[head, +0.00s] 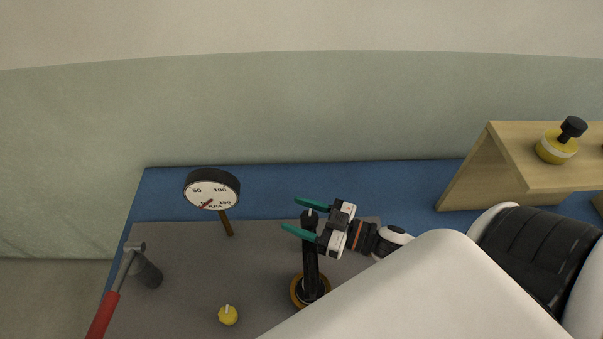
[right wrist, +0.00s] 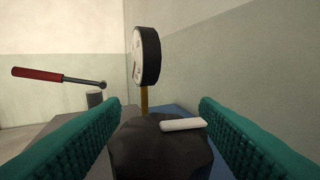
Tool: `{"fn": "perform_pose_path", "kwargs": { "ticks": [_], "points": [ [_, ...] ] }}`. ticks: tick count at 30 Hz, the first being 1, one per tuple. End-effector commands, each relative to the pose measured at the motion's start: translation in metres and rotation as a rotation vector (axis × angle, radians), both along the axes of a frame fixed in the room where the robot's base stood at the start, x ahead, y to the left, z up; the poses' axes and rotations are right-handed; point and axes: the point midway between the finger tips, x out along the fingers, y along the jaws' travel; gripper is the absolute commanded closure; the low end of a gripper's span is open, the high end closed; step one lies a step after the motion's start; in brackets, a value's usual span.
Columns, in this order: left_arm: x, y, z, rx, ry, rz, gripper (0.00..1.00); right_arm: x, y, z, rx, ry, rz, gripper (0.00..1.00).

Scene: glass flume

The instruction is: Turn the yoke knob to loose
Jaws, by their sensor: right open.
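A black knob (head: 310,217) with a white pointer bar tops a black upright post (head: 310,264) on a round orange-brown base. I take it to be the yoke knob. The knob (right wrist: 150,150) also shows large in the right wrist view, its white bar lying roughly crosswise. My right gripper (head: 301,217) is open, with green fingers on either side of the knob. In the right wrist view a gap shows between the knob and the fingers. My left gripper is not in view.
A round pressure gauge (head: 212,191) stands on a stem behind the post. A red-handled tool (head: 104,312) and a small yellow knob (head: 228,316) are at left and front on the grey mat (head: 190,270). A wooden stand (head: 510,150) with a yellow-black part is at right.

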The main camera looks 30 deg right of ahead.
Motion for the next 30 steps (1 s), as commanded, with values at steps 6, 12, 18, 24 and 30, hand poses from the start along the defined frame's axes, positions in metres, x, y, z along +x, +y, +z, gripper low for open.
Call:
{"fn": "perform_pose_path", "kwargs": {
  "ticks": [6,12,18,24,30],
  "points": [
    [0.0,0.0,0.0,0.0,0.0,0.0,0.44,0.0,0.0,0.0,-0.001,-0.001,0.0,0.44],
    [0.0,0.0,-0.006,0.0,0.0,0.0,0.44,-0.011,-0.008,-0.003,-0.002,0.002,0.0,0.44],
    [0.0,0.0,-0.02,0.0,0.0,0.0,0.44,-0.041,-0.028,-0.005,-0.001,0.005,0.0,0.44],
    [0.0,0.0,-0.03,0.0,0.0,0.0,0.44,-0.072,-0.05,-0.004,-0.002,0.006,-0.001,0.44],
    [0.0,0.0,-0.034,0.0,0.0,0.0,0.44,-0.092,-0.064,-0.002,0.0,0.003,-0.001,0.44]
  ]
}}
